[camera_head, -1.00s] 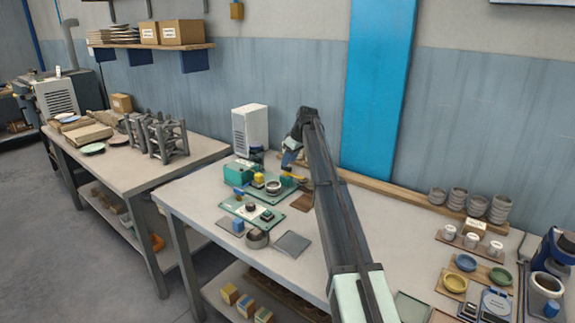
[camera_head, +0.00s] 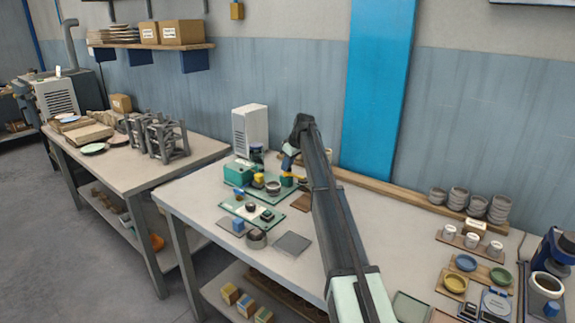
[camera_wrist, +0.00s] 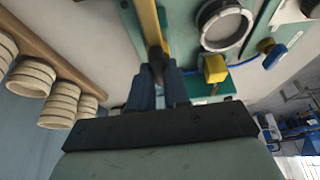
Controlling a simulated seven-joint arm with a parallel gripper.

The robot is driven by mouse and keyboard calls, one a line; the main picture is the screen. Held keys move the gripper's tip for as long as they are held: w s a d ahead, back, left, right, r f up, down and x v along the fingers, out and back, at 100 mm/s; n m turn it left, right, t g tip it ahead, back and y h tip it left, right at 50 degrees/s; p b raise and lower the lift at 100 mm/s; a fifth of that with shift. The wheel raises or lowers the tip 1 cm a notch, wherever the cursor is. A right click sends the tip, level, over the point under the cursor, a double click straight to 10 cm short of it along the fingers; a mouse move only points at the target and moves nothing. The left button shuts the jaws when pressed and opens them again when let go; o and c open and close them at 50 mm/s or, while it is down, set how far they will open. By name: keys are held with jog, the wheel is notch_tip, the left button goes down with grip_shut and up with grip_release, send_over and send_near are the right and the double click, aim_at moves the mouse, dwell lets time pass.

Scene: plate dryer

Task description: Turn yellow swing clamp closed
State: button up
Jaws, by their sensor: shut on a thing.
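The yellow swing clamp shows in the wrist view as a long yellow bar (camera_wrist: 148,25) running up from between my fingers, with a dark end piece at the fingers. My gripper (camera_wrist: 158,78), with blue fingers, is shut on the clamp at that dark end. In the head view my gripper (camera_head: 288,161) is low over the far green fixture plate, and a small yellow part of the clamp (camera_head: 287,180) shows just under it. The bar lies beside a round ring-shaped seat (camera_wrist: 222,25). My fingers hide the gripped part of the clamp.
A yellow block (camera_wrist: 214,68) and a blue-handled knob (camera_wrist: 274,58) sit near the ring. A green box (camera_head: 239,173) stands left on the fixture. A second plate (camera_head: 272,227) lies in front.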

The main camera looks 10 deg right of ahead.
grip_shut()
jog(key=shift+m, duration=0.3)
jog(key=m+h, duration=0.1)
jog(key=m, duration=0.1)
jog(key=shift+s+a+m+t, duration=0.1)
jog(key=shift+a+m+t, duration=0.05)
jog(key=shift+m+t, duration=0.25)
jog(key=m+h, duration=0.1)
jog(key=m, duration=0.1)
jog(key=m+h, duration=0.1)
jog(key=m, duration=0.2)
jog(key=shift+a+t, duration=0.15)
jog(key=shift+t, duration=0.15)
jog(key=m+h, duration=0.2)
jog(key=m, duration=0.3)
jog(key=shift+a, duration=0.1)
jog(key=shift+m+g+h, duration=0.6)
jog(key=shift+m+g, duration=0.1)
jog(key=shift+m, duration=1.5)
